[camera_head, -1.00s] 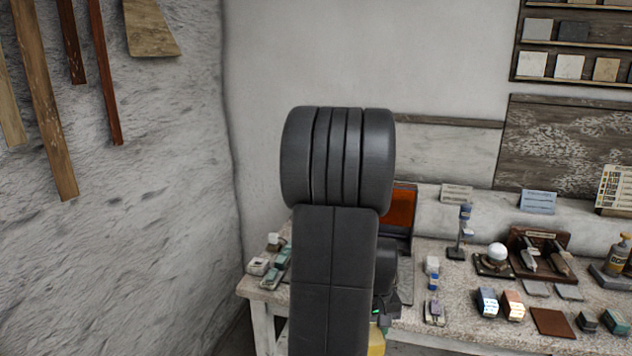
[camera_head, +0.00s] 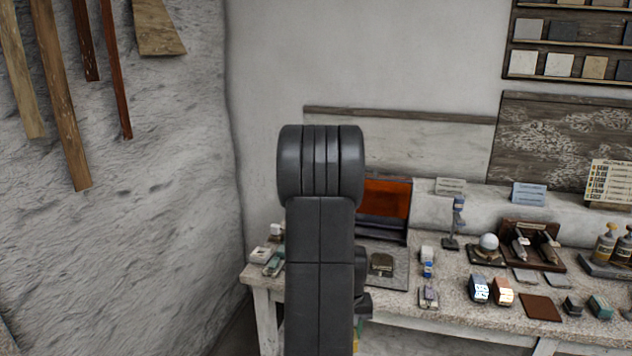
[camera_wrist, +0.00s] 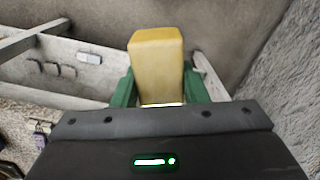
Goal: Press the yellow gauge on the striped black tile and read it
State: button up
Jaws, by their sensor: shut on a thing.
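In the wrist view the yellow gauge (camera_wrist: 157,62), a plain yellow block on this side, sits between the green fingers of my gripper (camera_wrist: 160,88). The fingers touch it on both sides, and it is held off the bench. In the head view my arm hides the gripper and nearly all of the gauge; only a small yellow patch shows at the arm's lower right. I cannot make out a striped black tile in either view. No reading face of the gauge shows.
A stone-topped bench (camera_head: 450,300) runs along the wall. It holds a grey plate with a dark block (camera_head: 381,264), an orange-and-black case (camera_head: 387,200), a white sphere on a stand (camera_head: 488,242), bottles (camera_head: 607,243) and several small blocks. A rough wall stands at left.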

jog(key=w+a+f, duration=0.4)
jog(key=a+f, duration=0.3)
jog(key=f, duration=0.1)
jog(key=shift+w+a+f+m, duration=0.2)
jog(key=shift+w+a+m, duration=0.1)
jog(key=shift+a+m, duration=0.1)
dwell(0.4)
